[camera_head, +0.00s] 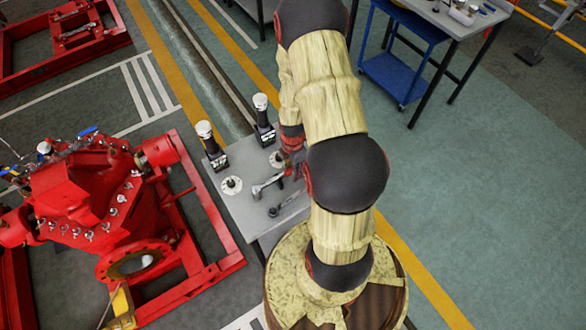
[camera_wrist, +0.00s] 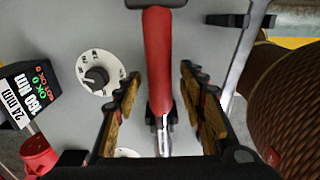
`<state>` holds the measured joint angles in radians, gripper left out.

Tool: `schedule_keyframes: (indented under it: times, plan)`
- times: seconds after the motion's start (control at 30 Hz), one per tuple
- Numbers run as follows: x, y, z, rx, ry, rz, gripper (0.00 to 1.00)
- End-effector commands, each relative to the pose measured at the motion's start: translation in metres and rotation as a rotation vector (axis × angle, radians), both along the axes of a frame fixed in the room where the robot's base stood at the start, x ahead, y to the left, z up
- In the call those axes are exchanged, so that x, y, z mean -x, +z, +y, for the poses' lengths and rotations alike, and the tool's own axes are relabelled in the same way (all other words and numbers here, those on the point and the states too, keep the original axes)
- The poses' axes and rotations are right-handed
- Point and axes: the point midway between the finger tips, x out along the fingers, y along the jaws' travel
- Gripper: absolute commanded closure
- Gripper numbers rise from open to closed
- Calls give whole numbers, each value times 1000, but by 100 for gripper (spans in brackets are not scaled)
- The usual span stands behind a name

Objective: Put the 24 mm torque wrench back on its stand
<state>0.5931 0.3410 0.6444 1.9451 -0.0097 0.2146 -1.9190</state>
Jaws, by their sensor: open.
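A red-handled tool (camera_wrist: 158,60), which looks like the torque wrench, lies over the grey table in the wrist view. It has a black end at the top and a metal shaft below. My gripper (camera_wrist: 155,95) is open, with one finger on each side of the handle and gaps between. In the head view my gripper (camera_head: 291,150) is mostly hidden by my arm. A black box (camera_wrist: 18,97) labelled "24 mm" stands at the left in the wrist view. I cannot tell which wrench is the 24 mm one.
The small grey table (camera_head: 235,205) holds two black upright units with white tops (camera_head: 209,140) (camera_head: 262,115), white dials (camera_head: 231,185) and metal wrenches (camera_head: 267,186). A red pump (camera_head: 85,200) on a red frame stands left.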

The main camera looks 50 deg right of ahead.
Motion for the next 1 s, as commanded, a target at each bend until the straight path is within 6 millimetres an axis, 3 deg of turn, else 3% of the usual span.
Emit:
schedule_keyframes:
  times: [0.23,0.7,1.0]
  plan:
    - [-1,12,-1,1,0,-2,59]
    - [-1,99,-1,2,0,-3,59]
    - [-1,120,0,0,0,0,59]
